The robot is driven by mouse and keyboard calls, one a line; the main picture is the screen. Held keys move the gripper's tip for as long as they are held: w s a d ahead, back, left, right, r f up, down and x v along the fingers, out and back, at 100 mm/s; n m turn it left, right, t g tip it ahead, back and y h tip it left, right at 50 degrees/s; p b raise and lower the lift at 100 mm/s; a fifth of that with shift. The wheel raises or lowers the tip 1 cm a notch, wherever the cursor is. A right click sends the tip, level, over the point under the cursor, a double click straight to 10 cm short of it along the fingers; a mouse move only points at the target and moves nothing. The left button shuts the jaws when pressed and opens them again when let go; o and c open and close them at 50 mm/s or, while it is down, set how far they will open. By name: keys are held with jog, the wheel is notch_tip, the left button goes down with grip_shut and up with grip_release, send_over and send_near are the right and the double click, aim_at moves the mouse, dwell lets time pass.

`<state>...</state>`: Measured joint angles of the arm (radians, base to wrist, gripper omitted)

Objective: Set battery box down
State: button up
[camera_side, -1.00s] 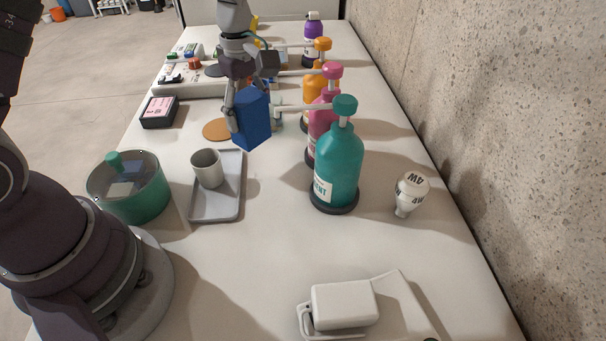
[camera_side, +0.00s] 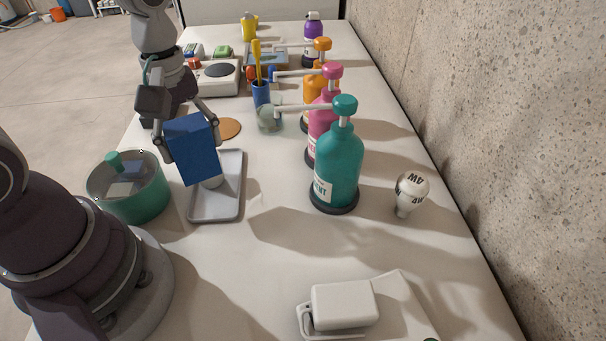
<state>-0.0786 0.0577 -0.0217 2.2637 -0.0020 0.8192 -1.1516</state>
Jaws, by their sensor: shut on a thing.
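The battery box is a blue block (camera_side: 193,150), held slightly tilted. My gripper (camera_side: 190,145) is shut on it, with a finger on each side.
A green round container (camera_side: 141,204) stands left of the tray. Pump bottles, teal (camera_side: 339,165), pink (camera_side: 320,122) and orange (camera_side: 313,88), line the right. A light bulb (camera_side: 411,192) and white device (camera_side: 344,304) lie nearer. The front middle table is clear.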

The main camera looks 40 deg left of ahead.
jog(key=w+d+r+m, duration=0.1)
jog(key=w+r+m, duration=0.4)
jog(key=w+m, duration=0.6)
jog(key=f+n, duration=0.2)
jog(key=f, duration=0.2)
jog(key=f+n, duration=0.2)
jog(key=f, duration=0.3)
jog(key=w+f+n, duration=0.1)
jog(key=f+n, duration=0.1)
jog(key=f, duration=0.2)
jog(key=shift+a+f, duration=0.1)
jog(key=shift+f, duration=0.15)
jog(key=shift+f, duration=0.1)
jog(key=o, duration=1.2)
